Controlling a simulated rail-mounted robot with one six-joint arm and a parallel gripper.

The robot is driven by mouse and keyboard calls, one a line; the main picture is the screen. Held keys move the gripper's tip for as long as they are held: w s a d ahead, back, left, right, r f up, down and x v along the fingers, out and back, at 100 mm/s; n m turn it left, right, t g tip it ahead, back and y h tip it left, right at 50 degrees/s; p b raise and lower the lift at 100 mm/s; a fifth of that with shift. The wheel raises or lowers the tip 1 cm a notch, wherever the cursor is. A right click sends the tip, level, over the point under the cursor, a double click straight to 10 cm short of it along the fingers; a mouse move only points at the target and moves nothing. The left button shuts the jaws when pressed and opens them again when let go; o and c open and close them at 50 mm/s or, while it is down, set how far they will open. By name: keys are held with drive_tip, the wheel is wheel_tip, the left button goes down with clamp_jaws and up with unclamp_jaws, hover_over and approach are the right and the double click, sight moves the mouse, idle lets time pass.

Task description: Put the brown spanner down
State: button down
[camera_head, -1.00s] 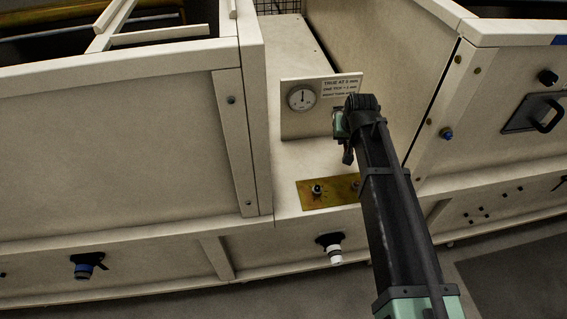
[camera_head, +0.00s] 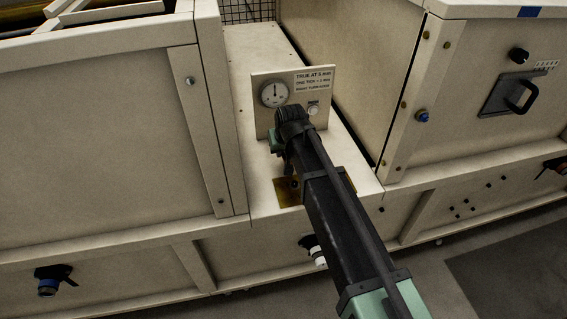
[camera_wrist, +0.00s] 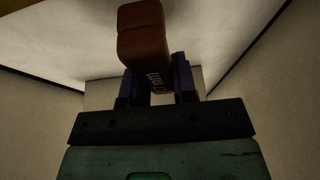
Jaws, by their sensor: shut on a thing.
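The brown spanner (camera_wrist: 146,40) is between the two dark fingers of my gripper (camera_wrist: 156,78) in the wrist view. The fingers are shut on it, and its reddish-brown end with pale lettering sticks out beyond them. In the head view my wrist covers most of the gripper, and I cannot make out the spanner there. The end of my arm is in front of the gauge board, above the pale ledge (camera_head: 262,181) between two hoppers. I cannot tell whether the spanner touches any surface.
The gauge board (camera_head: 317,92) with a round dial (camera_head: 274,93) stands on the ledge. A brass plate (camera_head: 285,197) lies at its front, partly behind my arm. Hopper walls rise at left (camera_head: 110,130) and right (camera_head: 350,60). The ledge's far part is bare.

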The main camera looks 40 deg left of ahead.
drive_tip(key=shift+f+b, duration=1.3)
drive_tip(key=shift+f, duration=0.55)
drive_tip(key=c, duration=0.9)
unclamp_jaws()
drive_tip(key=shift+r+p, duration=0.35)
drive_tip(key=shift+p, duration=0.05)
drive_tip(key=p+v, duration=1.1)
drive_tip(key=v, duration=0.1)
drive_tip(key=shift+r, duration=0.2)
drive_tip(key=shift+f, duration=0.15)
